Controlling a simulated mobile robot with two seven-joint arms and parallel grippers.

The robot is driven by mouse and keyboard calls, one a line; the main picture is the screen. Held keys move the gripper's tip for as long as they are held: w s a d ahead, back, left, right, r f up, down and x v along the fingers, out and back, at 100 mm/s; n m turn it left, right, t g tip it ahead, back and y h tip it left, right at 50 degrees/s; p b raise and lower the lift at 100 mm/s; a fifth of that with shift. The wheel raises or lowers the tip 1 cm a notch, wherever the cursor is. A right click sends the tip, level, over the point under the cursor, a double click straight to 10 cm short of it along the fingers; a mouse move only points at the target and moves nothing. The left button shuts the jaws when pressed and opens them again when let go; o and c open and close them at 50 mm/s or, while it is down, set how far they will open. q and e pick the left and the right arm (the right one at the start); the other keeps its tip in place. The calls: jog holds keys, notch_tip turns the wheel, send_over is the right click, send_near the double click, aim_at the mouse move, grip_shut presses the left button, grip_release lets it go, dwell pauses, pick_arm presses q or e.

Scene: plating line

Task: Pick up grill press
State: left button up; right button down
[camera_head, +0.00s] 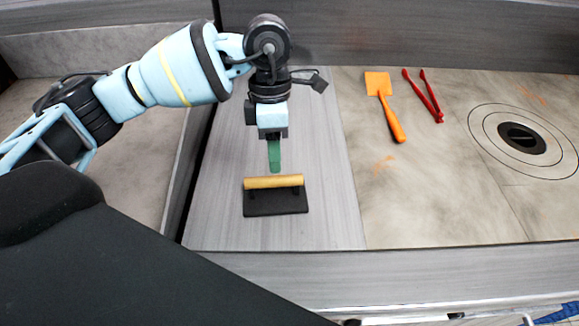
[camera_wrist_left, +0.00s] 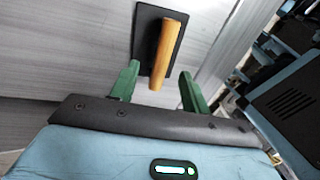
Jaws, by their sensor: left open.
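The grill press (camera_head: 276,202) is a black flat plate with a yellow wooden handle (camera_head: 273,181) along its far side in the head view. It lies on the grey panel. My left gripper (camera_head: 274,166) points down just beyond the handle, its green fingers seen edge-on. In the left wrist view the press (camera_wrist_left: 148,42) lies ahead of the two green fingertips (camera_wrist_left: 157,80). The fingers are spread apart, and the near end of the wooden handle shows between them. The gripper is open and holds nothing. My right gripper is not in view.
An orange spatula (camera_head: 385,105) and red tongs (camera_head: 424,96) lie on the beige surface to the right. A round black-centred fitting (camera_head: 522,137) is farther right. The grey panel (camera_head: 225,225) around the press is clear. A counter edge runs along the front.

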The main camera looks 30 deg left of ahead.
aim_at(273, 177)
pick_arm(q)
jog(key=shift+s+f, duration=0.2)
jog(key=shift+s, duration=0.1)
jog(key=shift+s+d+f, duration=0.15)
jog(key=shift+f, duration=1.15)
jog(key=f, duration=0.1)
jog(key=s+f, duration=0.1)
jog(key=f, duration=0.1)
jog(key=shift+d+f+p, duration=0.1)
jog(key=shift+f+p, duration=0.05)
jog(key=shift+p, duration=0.25)
jog(key=shift+f, duration=0.6)
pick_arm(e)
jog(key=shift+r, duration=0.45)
